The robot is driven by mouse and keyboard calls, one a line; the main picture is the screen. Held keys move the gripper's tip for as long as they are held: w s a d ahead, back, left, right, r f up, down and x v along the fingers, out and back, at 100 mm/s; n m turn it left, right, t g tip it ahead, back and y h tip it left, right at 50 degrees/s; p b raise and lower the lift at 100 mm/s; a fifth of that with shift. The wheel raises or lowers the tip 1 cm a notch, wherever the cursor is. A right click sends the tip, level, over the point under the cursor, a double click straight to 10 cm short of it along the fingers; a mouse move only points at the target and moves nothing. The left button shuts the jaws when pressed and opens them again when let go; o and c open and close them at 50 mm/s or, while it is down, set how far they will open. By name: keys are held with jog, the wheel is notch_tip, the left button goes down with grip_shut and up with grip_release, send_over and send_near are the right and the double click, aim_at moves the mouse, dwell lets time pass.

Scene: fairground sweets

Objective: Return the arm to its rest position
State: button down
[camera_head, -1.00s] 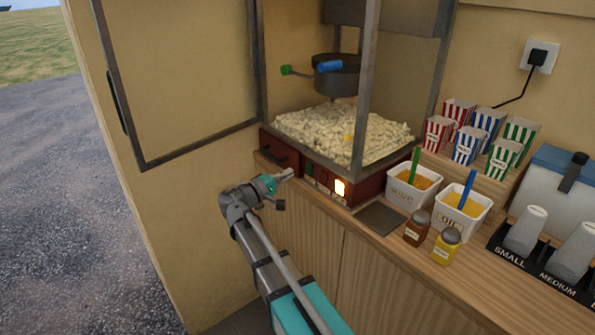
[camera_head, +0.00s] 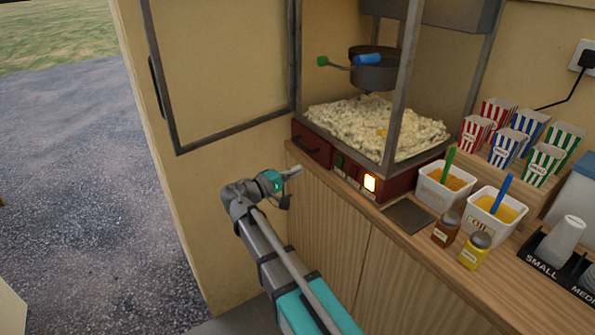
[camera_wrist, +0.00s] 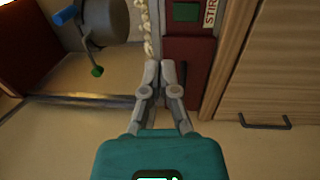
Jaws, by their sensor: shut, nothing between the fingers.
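My gripper (camera_head: 294,170) is in front of the popcorn machine's red base (camera_head: 312,146), at the counter's left end in the head view. In the wrist view its two fingers (camera_wrist: 160,68) are together with nothing between them. My arm reaches up from the bottom of the head view, bent at the wrist. The gripper looks apart from the machine, though the exact gap cannot be told.
The machine's framed door (camera_head: 222,145) stands wide open at the left. Popcorn (camera_head: 375,128) lies inside under a kettle (camera_head: 374,72). Tubs (camera_head: 438,194), shakers (camera_head: 446,230), striped boxes (camera_head: 505,148) and cups (camera_head: 562,240) crowd the counter. Gravel ground (camera_head: 90,170) lies open at the left.

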jog(key=shift+d, duration=0.1)
jog(key=s+d+f+m+g+y+p, duration=0.1)
jog(key=s+d+f+g+y+p, duration=0.25)
jog(key=d, duration=0.25)
jog(key=s+d+f+m+g+y+p, duration=0.2)
jog(key=s+d+f+g, duration=0.15)
jog(key=d, duration=0.35)
jog(key=s+f+m+g+y+p, duration=0.2)
jog(key=s+y+p, duration=0.3)
jog(key=s+y, duration=0.6)
jog(key=shift+s+d+f+m+g+p, duration=0.2)
jog(key=shift+s+f+m+g+p, duration=0.1)
jog(key=shift+s+m, duration=0.2)
jog(key=shift+w, duration=0.1)
